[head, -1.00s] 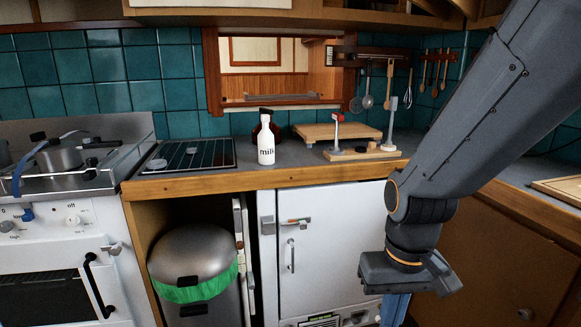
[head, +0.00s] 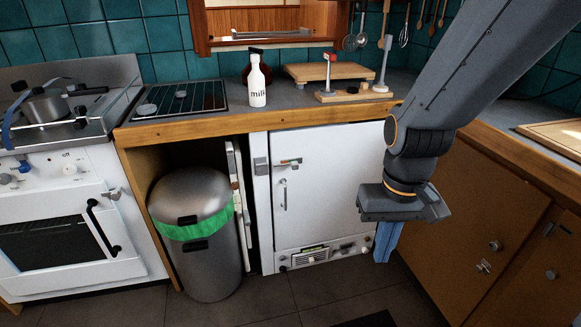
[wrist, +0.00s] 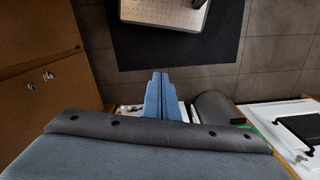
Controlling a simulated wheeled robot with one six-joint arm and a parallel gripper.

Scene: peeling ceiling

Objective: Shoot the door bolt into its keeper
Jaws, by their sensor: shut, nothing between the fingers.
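The white fridge door (head: 325,190) is shut under the counter. A small metal bolt (head: 288,162) with coloured marks sits at its upper left. A grey keeper block (head: 261,164) is on the frame just left of it. The bolt's exact position relative to the keeper is too small to tell. My gripper (head: 383,258) points down, with its blue fingers shut and empty, in front of the fridge's right side. It is right of and below the bolt. In the wrist view the gripper's fingers (wrist: 160,78) are together; the bolt is not discernible there.
A bin (head: 202,255) stands in the open bay left of the fridge, beside an upright white panel (head: 238,190). The oven (head: 65,225) is far left. Wooden cabinets (head: 455,195) are right. The wooden counter edge (head: 270,122) overhangs the fridge.

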